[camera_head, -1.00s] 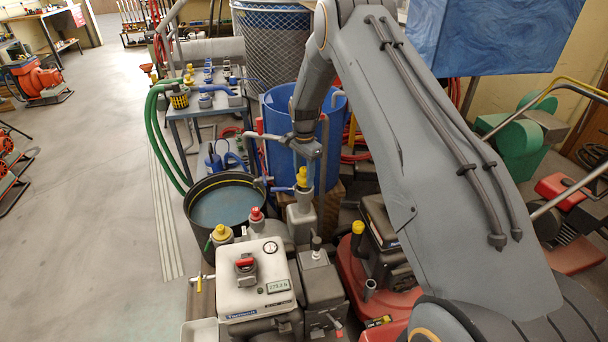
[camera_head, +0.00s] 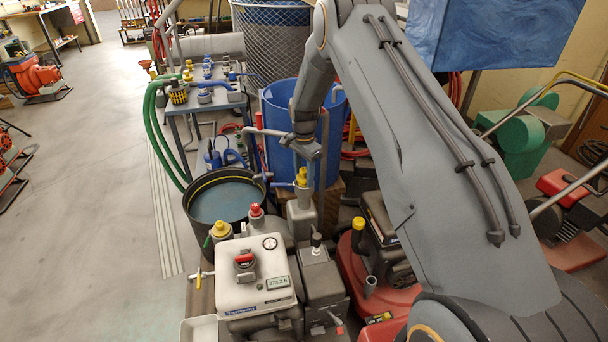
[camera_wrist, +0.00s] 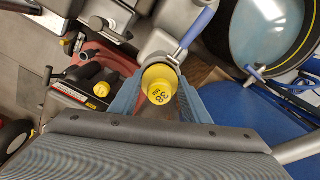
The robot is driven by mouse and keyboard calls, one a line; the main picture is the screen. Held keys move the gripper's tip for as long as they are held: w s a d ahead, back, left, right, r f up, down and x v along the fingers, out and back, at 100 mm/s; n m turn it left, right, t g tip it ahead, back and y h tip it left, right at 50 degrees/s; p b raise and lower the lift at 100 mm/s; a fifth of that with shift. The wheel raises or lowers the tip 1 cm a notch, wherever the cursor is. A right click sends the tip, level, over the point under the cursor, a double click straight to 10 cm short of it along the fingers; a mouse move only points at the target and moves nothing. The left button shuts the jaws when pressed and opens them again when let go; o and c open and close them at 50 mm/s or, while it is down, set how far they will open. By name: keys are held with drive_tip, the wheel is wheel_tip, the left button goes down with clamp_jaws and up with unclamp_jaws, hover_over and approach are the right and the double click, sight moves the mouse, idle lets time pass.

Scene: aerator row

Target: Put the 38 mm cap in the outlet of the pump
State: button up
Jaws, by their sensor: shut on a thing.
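The yellow cap (camera_wrist: 160,84), marked 38 MM, sits between the two blue fingers of my gripper (camera_wrist: 158,98) in the wrist view. My gripper is shut on it. In the head view the yellow cap (camera_head: 302,178) shows just below my gripper (camera_head: 304,164), at the top of a grey upright pipe (camera_head: 301,212) on the pump set (camera_head: 248,272). A lever with a blue handle (camera_wrist: 198,28) is beside that pipe. The pipe's mouth is hidden under the cap, so I cannot tell how deep the cap sits.
Another yellow cap (camera_head: 221,230) and a red cap (camera_head: 256,211) stand on nearby fittings. A black tub of water (camera_head: 190,232) stands left of the pipe, and a blue barrel (camera_head: 277,100) is behind. A red machine (camera_head: 358,278) is close on the right.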

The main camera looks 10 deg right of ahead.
drive_tip(key=o, duration=1.1)
wheel_tip(320, 180, up, 7)
drive_tip(key=shift+f+b, duration=0.1)
drive_tip(key=shift+b, duration=0.65)
drive_tip(key=shift+s+r, duration=0.2)
drive_tip(key=shift+r, duration=0.4)
drive_tip(key=s+r+n, duration=0.3)
drive_tip(key=s+n, duration=0.1)
drive_tip(key=s, duration=0.8)
drive_tip(key=s+r+n, duration=0.4)
drive_tip(key=s, duration=0.9)
drive_tip(key=s+r+n, duration=0.4)
drive_tip(key=s+n, duration=0.1)
drive_tip(key=s, duration=0.7)
drive_tip(key=shift+s+r, duration=0.2)
drive_tip(key=shift+s, duration=0.15)
